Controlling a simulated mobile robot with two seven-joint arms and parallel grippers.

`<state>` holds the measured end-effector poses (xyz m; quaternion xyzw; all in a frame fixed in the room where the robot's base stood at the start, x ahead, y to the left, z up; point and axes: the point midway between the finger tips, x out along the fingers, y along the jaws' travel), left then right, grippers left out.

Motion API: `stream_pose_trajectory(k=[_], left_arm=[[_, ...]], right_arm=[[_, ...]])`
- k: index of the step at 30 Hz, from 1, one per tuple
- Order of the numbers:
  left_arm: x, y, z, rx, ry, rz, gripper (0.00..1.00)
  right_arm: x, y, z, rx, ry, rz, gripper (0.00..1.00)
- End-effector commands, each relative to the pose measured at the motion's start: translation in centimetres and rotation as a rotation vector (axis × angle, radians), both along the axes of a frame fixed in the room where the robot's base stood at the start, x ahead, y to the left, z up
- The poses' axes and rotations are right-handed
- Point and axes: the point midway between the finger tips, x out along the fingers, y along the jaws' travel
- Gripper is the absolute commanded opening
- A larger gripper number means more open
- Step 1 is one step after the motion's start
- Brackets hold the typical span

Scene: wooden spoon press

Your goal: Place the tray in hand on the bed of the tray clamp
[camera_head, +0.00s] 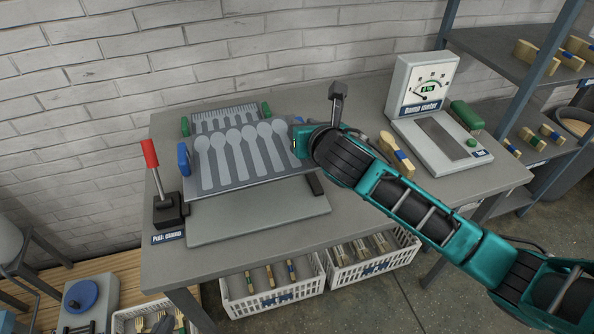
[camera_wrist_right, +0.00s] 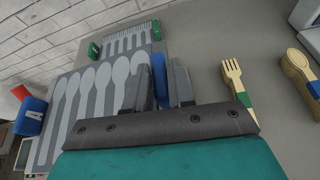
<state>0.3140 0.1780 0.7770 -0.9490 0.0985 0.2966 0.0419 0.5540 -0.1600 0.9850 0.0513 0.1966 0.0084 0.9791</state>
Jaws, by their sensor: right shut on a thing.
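The grey tray (camera_head: 238,158) with spoon-shaped hollows has a blue handle at each end. My right gripper (camera_wrist_right: 164,88) is shut on its right-hand blue handle; in the head view its fingers are mostly hidden behind my wrist. The tray's left part also shows in the wrist view (camera_wrist_right: 85,100). The tray is at the back edge of the tray clamp's flat grey bed (camera_head: 260,219) and overlaps it in the picture; I cannot tell the gap. The clamp's lever (camera_head: 152,160), with a red grip, stands upright at left. My left gripper is not visible.
A second tray (camera_head: 225,118) with green handles lies behind the held tray. A damp meter (camera_head: 435,110) stands at right, with wooden spoons (camera_head: 395,150) beside it. White baskets (camera_head: 270,298) stand below the bench's front. The bed's front part is clear.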

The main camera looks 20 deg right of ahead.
Motion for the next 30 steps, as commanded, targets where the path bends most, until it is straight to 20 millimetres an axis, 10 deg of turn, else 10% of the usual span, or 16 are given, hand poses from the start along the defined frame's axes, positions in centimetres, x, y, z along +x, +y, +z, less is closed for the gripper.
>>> stream_pose_trajectory(k=[9,29,30], left_arm=[[0.0,0.0,-1.4,0.000,0.000,0.000,0.00],[0.2,-0.1,-2.6,-0.001,-0.004,-0.001,0.00],[0.2,-0.1,-2.6,-0.001,-0.005,0.000,0.00]], right_arm=[[0.0,0.1,-7.0,0.004,-0.002,0.000,0.00],[0.0,0.0,-11.9,0.001,-0.003,0.002,0.00],[-0.1,0.0,-12.1,-0.003,0.000,0.001,0.25]])
